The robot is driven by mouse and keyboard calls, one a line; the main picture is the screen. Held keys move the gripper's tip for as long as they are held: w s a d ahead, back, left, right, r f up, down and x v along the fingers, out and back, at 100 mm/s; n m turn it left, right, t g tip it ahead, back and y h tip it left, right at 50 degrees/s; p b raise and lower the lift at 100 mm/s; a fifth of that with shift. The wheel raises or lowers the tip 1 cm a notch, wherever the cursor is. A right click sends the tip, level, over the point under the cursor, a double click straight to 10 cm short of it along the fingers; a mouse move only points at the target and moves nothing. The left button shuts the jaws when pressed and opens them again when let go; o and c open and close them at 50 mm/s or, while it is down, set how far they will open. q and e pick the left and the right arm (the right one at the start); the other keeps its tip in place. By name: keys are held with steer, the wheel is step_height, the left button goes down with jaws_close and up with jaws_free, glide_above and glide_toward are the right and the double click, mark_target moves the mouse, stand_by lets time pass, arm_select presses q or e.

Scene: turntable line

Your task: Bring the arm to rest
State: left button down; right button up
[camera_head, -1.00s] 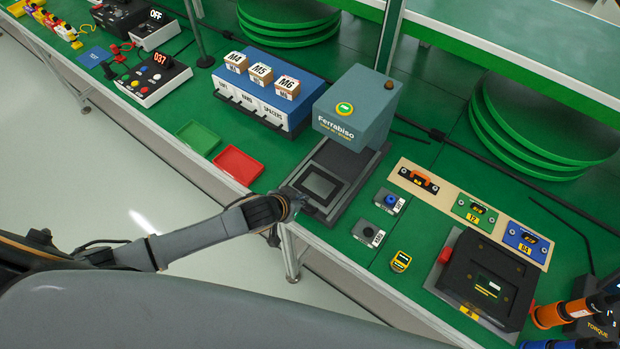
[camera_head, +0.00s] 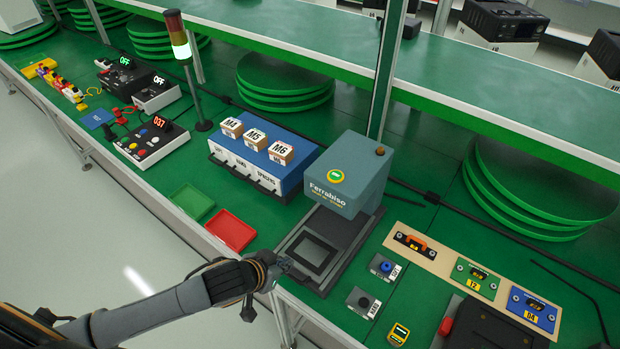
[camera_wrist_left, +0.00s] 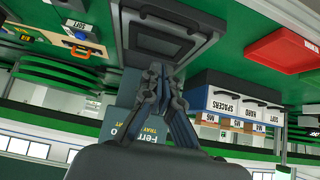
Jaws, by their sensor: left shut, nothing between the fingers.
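My left arm comes in from the lower left in the head view. Its gripper (camera_head: 283,265) is at the table's front edge, by the near left corner of the dark tray base (camera_head: 352,247) of the blue-grey Ferrabiso machine (camera_head: 345,178). In the left wrist view the fingers of the left gripper (camera_wrist_left: 155,72) are together with nothing held, and the machine's tray base (camera_wrist_left: 165,35) shows beyond them. The picture there is upside down. I cannot tell whether the gripper touches the base. My right gripper is not seen.
A red tray (camera_head: 230,232) and a green tray (camera_head: 192,203) lie left of the machine. A blue drawer unit (camera_head: 262,165) stands behind them. Two small button boxes (camera_head: 363,301) are to the right, before a beige board (camera_head: 420,250). The floor (camera_head: 130,240) in front is clear.

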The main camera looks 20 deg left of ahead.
arm_select(q)
steer(key=s+a+r+n+g+y, duration=0.1)
steer(key=s+r+g, duration=0.1)
steer(key=s, duration=0.6)
steer(key=s+a+r+n+g+y, duration=0.1)
steer(key=s+a+r+g, duration=0.1)
steer(key=s, duration=0.5)
step_height(320, 180, down, 30)
steer(key=s+f+g+b, duration=0.1)
steer(key=s+g+b, duration=0.1)
steer(key=s+b, duration=0.1)
steer(key=s+a+f+g+b, duration=0.1)
steer(key=s+a+f+b, duration=0.1)
steer(key=s+f, duration=1.4)
steer(key=shift+s+a+f+m+y+b, duration=0.25)
steer(key=shift+a+f+y+b, duration=0.2)
steer(key=shift+f, duration=0.4)
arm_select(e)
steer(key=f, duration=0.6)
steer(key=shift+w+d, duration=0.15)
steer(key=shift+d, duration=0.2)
